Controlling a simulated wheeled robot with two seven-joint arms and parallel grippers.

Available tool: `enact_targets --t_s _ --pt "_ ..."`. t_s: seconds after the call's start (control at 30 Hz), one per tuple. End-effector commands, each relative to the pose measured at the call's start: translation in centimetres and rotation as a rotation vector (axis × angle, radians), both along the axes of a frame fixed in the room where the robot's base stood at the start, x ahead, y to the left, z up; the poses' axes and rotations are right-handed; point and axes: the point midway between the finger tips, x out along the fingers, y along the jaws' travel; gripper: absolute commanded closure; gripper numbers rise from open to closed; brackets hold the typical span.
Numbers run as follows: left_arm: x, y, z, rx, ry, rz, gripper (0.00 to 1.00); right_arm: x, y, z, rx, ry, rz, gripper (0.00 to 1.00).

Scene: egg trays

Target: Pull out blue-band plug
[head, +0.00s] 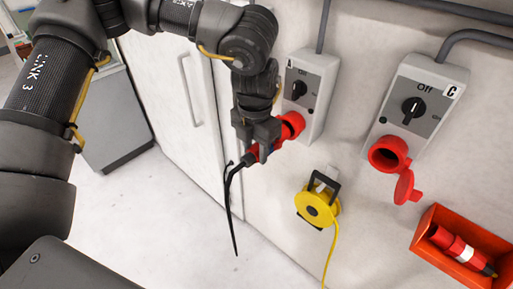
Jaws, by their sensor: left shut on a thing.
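My left gripper (258,146) reaches down from the top and is shut on a red plug (251,157) with a trace of blue at the fingers. The plug's black cable (229,190) hangs down below it. The plug points at the red socket (293,124) on the grey switch box A (313,85). My fingers hide the join, so I cannot tell how deep the plug sits. My right gripper is out of view.
Switch box C (415,105) has an open red socket (389,154) with its lid (405,187) hanging down. A yellow cable reel (315,207) hangs on the wall. An orange bin (431,214) holds a red plug with a white band (457,245). A white cabinet (170,90) stands left.

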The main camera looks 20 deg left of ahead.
Motion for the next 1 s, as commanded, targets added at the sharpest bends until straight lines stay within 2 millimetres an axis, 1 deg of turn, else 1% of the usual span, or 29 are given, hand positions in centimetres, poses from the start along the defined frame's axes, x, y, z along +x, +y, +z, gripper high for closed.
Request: enact_targets --t_s 0.13,0.27,1.0 --pt "0.0 0.0 0.0 0.000 -0.001 0.000 0.97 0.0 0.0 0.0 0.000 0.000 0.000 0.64" --pt "-0.5 0.2 0.0 0.000 0.000 -0.001 0.97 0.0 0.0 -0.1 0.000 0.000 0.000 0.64" --pt "-4.9 1.9 0.0 -0.002 0.001 -0.001 0.97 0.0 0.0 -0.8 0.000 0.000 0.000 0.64"
